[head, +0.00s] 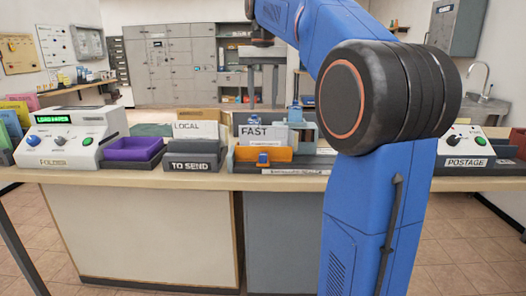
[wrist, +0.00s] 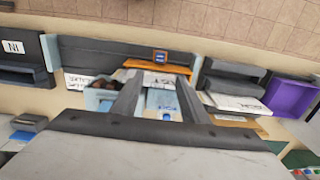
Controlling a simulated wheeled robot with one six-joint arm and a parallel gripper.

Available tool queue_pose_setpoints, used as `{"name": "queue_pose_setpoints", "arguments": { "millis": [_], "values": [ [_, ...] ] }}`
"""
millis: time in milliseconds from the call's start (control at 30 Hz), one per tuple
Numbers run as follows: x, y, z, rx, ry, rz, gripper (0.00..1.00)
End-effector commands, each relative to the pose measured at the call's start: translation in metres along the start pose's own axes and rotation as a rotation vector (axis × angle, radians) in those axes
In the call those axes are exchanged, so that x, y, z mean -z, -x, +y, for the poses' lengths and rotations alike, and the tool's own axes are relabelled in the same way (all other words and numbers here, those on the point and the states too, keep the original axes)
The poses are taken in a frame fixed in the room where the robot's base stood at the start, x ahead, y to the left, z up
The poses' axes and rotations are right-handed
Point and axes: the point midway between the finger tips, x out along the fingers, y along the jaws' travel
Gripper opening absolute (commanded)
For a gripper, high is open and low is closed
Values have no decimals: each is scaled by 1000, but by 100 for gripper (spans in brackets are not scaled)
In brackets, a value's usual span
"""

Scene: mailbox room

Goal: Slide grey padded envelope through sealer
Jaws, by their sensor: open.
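My gripper (head: 266,100) is open, its two fingers pointing down above the counter behind the FAST card (head: 262,134). In the wrist view my gripper (wrist: 160,84) has its fingers spread on either side of a pale blue device (wrist: 158,100) with a blue button, which may be the sealer. Pale blue parts (head: 304,126) also show in the head view, partly behind my arm. I cannot pick out the grey padded envelope with certainty. Nothing is clearly held between the fingers.
An orange holder (head: 283,155) stands at the front of the counter (head: 130,180). To its left are the TO SEND tray (head: 194,163), a purple tray (head: 130,149) and the FOLDER machine (head: 70,138). The POSTAGE machine (head: 463,146) is at right. My arm hides part of the counter.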

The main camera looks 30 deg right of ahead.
Motion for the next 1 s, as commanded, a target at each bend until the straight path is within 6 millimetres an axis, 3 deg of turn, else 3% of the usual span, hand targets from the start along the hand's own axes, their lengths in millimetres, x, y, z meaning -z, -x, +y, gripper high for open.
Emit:
{"name": "queue_pose_setpoints", "arguments": {
  "millis": [700, 1000],
  "values": [
    [-1, -123, 0, 0, 1, -1, 41],
    [0, -158, 0, 0, 1, 1, 41]
  ]
}}
